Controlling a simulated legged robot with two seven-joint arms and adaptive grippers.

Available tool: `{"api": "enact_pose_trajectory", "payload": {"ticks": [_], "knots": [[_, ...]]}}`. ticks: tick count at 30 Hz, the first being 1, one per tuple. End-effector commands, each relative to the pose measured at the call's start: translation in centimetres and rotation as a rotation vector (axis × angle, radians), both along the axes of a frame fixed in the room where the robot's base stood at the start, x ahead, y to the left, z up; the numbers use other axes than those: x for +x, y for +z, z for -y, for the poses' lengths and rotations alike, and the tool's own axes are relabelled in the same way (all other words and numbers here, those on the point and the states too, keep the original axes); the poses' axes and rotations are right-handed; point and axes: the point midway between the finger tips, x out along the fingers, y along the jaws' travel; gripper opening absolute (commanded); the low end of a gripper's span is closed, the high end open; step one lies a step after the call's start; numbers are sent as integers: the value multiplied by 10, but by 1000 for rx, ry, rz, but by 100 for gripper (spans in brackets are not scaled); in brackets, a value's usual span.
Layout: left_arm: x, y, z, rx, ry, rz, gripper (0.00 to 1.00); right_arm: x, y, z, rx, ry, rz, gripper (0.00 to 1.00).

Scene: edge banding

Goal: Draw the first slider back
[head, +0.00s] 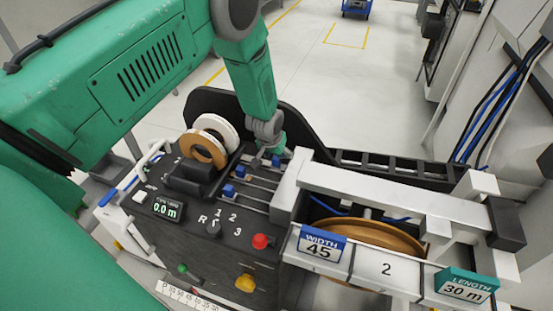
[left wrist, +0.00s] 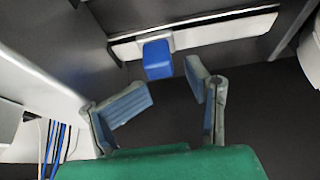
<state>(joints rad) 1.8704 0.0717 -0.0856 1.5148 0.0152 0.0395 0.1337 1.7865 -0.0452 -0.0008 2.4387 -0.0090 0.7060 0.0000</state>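Three sliders with blue knobs sit on metal rails on the dark machine top, in the middle of the head view: a far knob (head: 276,160), a middle knob (head: 240,171) and a near knob (head: 229,190). My left gripper (head: 264,158) reaches down from above at the far knob, and its fingers are partly hard to make out there. In the left wrist view the fingers (left wrist: 170,85) are spread apart and empty. One blue knob (left wrist: 157,60) on its light rail shows just beyond the gap between the fingertips. I cannot tell any contact. My right gripper is not in view.
White and tan tape rolls (head: 205,148) stand left of the sliders. A white housing (head: 350,187) and a large brown roll (head: 365,236) lie to the right. A display (head: 167,209), red button (head: 261,241) and knob are in front. A curved black plate rises behind.

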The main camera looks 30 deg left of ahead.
Motion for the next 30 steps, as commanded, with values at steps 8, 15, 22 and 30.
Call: {"api": "enact_pose_trajectory", "payload": {"ticks": [8,15,22,30], "knots": [[-20,45,0,-2,1,15,45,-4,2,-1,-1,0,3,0],[-24,62,-2,-1,6,22,45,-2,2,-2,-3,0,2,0],[-24,64,-3,-1,7,25,45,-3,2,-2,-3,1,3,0],[-24,65,-2,1,8,26,45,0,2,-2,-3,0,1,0]]}}
